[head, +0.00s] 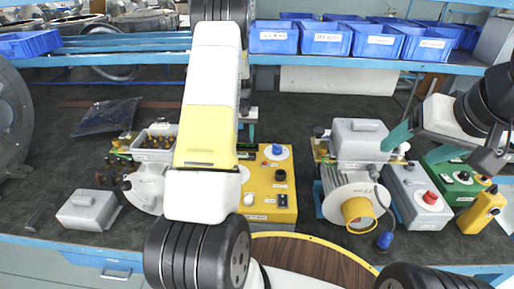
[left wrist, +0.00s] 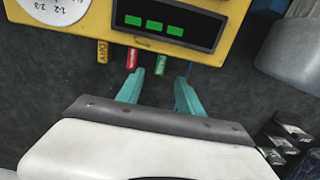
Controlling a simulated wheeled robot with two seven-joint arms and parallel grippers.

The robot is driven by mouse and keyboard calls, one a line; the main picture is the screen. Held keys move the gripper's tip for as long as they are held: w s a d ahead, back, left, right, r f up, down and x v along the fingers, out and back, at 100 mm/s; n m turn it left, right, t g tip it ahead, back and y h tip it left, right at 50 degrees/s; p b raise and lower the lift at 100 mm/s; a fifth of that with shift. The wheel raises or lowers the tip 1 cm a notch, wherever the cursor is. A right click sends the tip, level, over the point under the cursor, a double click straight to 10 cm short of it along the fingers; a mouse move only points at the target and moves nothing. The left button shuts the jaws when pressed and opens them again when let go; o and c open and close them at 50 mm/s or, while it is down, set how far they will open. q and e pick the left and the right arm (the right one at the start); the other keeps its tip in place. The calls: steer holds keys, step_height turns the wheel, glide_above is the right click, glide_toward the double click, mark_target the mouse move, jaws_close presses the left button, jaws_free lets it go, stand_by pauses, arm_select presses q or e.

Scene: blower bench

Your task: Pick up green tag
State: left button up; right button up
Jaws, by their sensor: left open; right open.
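The green tag (left wrist: 161,65) shows in the left wrist view at the edge of a yellow control box (left wrist: 208,58), between a red tag (left wrist: 132,59) and a blue tag (left wrist: 179,88). A yellow tag (left wrist: 102,53) is further left. My left gripper (left wrist: 160,88) is open and empty, its teal fingers on either side of the green tag's line and just short of it. In the head view my left arm hides most of this gripper and the tags. My right gripper (head: 418,143) is open beside the grey motor box at the right.
The yellow box (head: 270,200) stands mid-bench in the head view. A blower (head: 350,195) is to its right, with a grey box with a red button (head: 420,195) and a green box (head: 455,182) beyond. Blue bins (head: 325,38) line the back shelf.

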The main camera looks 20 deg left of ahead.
arm_select(q)
step_height(320, 180, down, 8)
steer(key=shift+a+f, duration=0.1)
steer(key=shift+f, duration=0.1)
jaws_close()
stand_by(0.4)
